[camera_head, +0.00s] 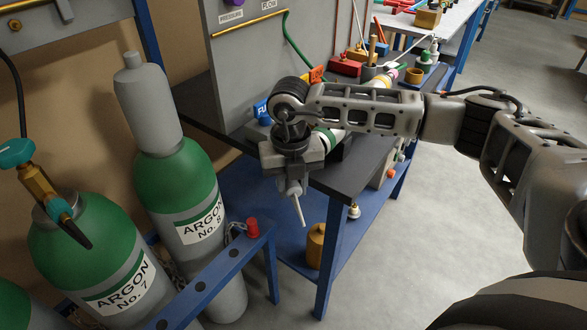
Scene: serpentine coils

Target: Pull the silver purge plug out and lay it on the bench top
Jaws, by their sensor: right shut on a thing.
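My right gripper (291,164) reaches in from the right and hangs over the front left corner of the dark bench top (352,172). It is shut on a slim, light silver piece, which looks like the purge plug (297,203). The plug points downward, slightly tilted, with its lower end free in the air beside the bench edge, above the blue lower shelf. The gripper hides the plug's upper part. My left gripper is not in view.
Green argon cylinders (185,185) stand at the left behind a blue rail (215,280). A blue-tagged fitting (262,108), red blocks (345,67) and a brass cup (413,75) sit along the bench. A brass cylinder (316,245) stands below. The floor at right is clear.

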